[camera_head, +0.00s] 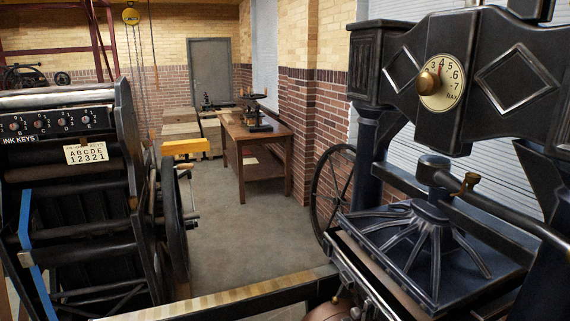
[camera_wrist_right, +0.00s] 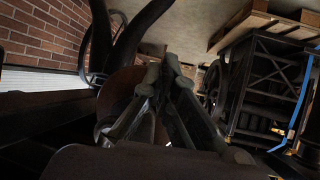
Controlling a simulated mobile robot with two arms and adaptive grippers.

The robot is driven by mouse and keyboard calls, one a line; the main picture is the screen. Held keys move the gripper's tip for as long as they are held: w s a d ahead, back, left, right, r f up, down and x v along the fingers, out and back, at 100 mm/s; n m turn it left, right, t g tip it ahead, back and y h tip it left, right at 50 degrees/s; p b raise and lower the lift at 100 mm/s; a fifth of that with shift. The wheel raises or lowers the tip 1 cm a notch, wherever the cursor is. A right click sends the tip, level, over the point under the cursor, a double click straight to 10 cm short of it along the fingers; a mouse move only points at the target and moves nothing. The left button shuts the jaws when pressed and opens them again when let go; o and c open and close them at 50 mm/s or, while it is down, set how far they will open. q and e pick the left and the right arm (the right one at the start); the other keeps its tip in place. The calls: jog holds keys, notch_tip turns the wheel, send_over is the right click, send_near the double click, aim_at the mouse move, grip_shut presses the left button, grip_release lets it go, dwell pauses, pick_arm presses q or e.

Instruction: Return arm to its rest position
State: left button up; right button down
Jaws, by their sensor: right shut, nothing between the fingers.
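My right gripper (camera_wrist_right: 162,72) shows in the right wrist view, its two dark fingers meeting at the tips with nothing between them. A dark rounded part and a brownish surface lie close around it, too dim to name. My right gripper does not show in the head view. My left gripper shows in neither view. A large black hand press (camera_head: 435,235) stands at the right of the head view. It has a dial (camera_head: 441,86) with a brass knob, and a dark bar handle (camera_head: 515,215) runs across to the right edge.
A black machine (camera_head: 75,190) labelled INK KEYS stands at the left; a similar dark frame (camera_wrist_right: 265,90) shows in the wrist view. A wooden beam (camera_head: 240,296) crosses the front. Floor (camera_head: 235,240) is clear between the machines, up to a wooden table (camera_head: 254,140) by the brick wall.

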jog(key=s+f+g, duration=0.5)
jog(key=s+f, duration=0.9)
jog(key=f, duration=0.1)
jog(key=s+d+f+g, duration=0.1)
jog(key=s+f+g, duration=0.1)
jog(key=s, duration=0.7)
jog(key=s+d+f+g+h, duration=0.1)
jog(key=s+f+g, duration=0.2)
jog(key=s, duration=0.6)
notch_tip(320, 180, down, 3)
jog(key=shift+r+g+h, duration=0.2)
jog(key=shift+g+h, duration=0.1)
